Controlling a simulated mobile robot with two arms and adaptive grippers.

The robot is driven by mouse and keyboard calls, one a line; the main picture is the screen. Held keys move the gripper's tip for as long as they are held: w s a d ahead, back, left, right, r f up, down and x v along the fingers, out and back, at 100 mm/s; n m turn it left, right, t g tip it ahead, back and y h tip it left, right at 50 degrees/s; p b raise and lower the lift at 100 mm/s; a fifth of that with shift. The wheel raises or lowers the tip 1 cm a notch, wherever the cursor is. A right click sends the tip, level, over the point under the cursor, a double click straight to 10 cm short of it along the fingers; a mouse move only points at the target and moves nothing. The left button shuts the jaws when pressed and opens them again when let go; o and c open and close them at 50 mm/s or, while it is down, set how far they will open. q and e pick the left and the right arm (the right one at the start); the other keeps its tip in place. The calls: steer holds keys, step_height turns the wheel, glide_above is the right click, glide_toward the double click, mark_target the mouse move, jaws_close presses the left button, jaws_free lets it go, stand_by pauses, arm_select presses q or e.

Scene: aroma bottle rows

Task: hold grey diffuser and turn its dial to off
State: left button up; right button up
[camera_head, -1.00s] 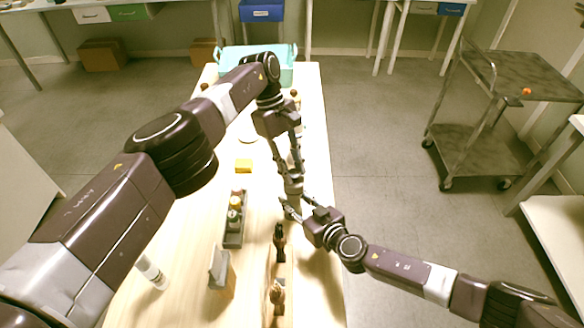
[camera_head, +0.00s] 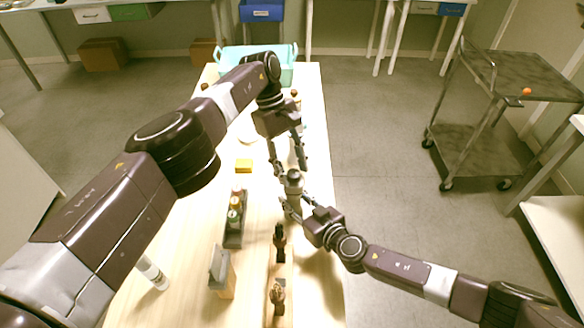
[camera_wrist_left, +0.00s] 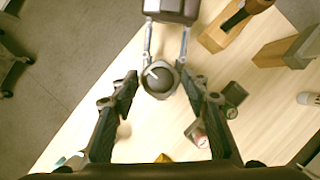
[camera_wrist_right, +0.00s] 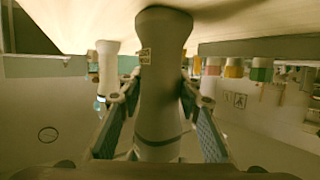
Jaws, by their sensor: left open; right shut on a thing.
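The grey diffuser (camera_head: 293,182) stands upright near the table's right edge, with its round top facing up. In the left wrist view its dark dial (camera_wrist_left: 159,79) carries a pale pointer mark aimed to the upper left. My right gripper (camera_head: 290,207) is shut around the diffuser's body, which fills the middle of the right wrist view (camera_wrist_right: 162,85). My left gripper (camera_head: 288,167) is open, pointing down above the diffuser. Its fingers stand apart on either side of the dial in the left wrist view, without visible contact. I cannot read any off mark.
A dark tray (camera_head: 234,240) with several small bottles lies left of the diffuser. A yellow block (camera_head: 244,165) and a teal basket (camera_head: 287,75) lie farther back. Another pale bottle (camera_wrist_right: 107,70) shows in the right wrist view.

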mark_target(292, 172)
arm_select(q)
step_height(292, 172, up, 10)
stand_by(0.5)
arm_select(e)
steer(key=o, duration=1.4)
steer(key=shift+c, duration=0.2)
